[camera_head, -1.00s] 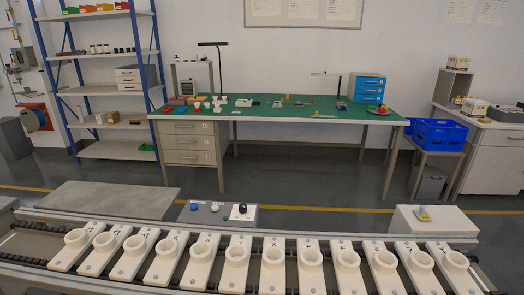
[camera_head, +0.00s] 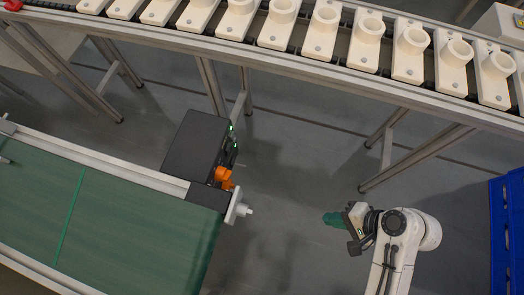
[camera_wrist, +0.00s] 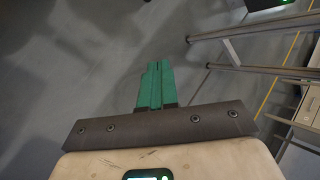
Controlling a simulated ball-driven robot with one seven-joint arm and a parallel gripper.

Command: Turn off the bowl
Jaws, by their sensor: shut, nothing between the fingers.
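I cannot make out a bowl in the head view now. Several white holders with round cup-like sockets (camera_head: 327,16) stand in a row on the roller conveyor (camera_head: 300,66) along the top. My gripper (camera_head: 330,219) is at the lower right of the head view, over the floor and apart from the conveyors. Its green fingers (camera_wrist: 155,84) are shut together and hold nothing in the wrist view.
A green belt conveyor (camera_head: 110,225) fills the lower left. A dark box (camera_head: 196,143) with green lights and an orange knob (camera_head: 223,175) stands at its end. A blue crate (camera_head: 507,230) is at the right edge. Open floor (camera_head: 290,190) lies between.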

